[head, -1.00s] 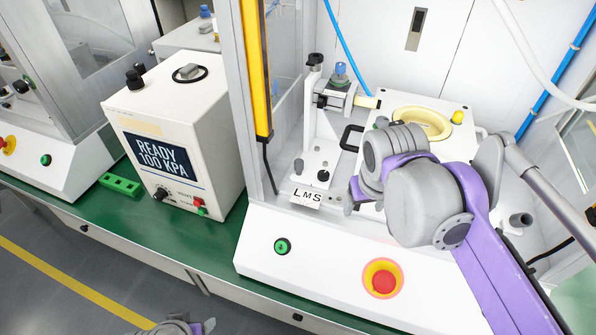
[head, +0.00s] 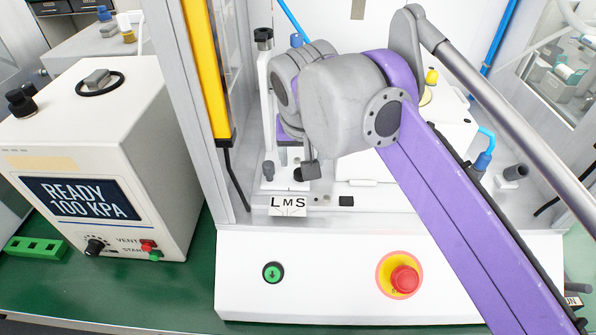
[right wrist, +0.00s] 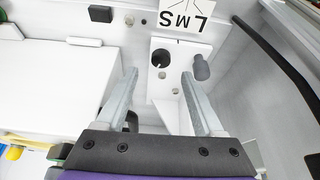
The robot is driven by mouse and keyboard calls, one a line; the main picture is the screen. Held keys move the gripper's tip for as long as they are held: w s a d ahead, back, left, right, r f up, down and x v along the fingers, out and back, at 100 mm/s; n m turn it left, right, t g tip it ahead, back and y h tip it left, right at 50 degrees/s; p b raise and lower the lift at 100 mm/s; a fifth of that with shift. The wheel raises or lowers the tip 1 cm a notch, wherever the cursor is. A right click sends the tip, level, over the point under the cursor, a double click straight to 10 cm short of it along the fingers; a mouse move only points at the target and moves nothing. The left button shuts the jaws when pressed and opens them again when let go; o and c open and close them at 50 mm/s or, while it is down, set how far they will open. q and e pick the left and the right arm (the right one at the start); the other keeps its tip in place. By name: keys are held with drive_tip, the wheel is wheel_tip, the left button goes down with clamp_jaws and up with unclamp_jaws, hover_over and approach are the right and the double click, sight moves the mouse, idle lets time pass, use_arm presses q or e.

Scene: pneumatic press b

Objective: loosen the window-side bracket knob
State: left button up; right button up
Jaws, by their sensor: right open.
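My right gripper (right wrist: 160,74) is open in the right wrist view, its two fingers apart with nothing between them. Beyond the fingertips is a white bracket foot (right wrist: 181,47) with two dark knobs. One knob (right wrist: 160,58) lies between the fingertip lines. The other knob (right wrist: 202,68) stands just outside the right-hand fingertip. In the head view, the left knob (head: 268,170) shows at the bracket's foot beside the side panel. The upright white bracket has a black top knob (head: 263,38). My right arm hides most of the bracket's right side. My left gripper is out of view.
The LMS label (head: 288,204) sits in front of the bracket. A yellow bar (head: 206,70) and frame post stand close on the left. The press front carries a green button (head: 273,272) and a red emergency stop (head: 404,279). A READY 100 KPA box (head: 100,150) is further left.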

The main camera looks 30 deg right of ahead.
sight(301, 175)
drive_tip(key=b+x, duration=0.1)
drive_tip(key=x, duration=0.5)
clamp_jaws()
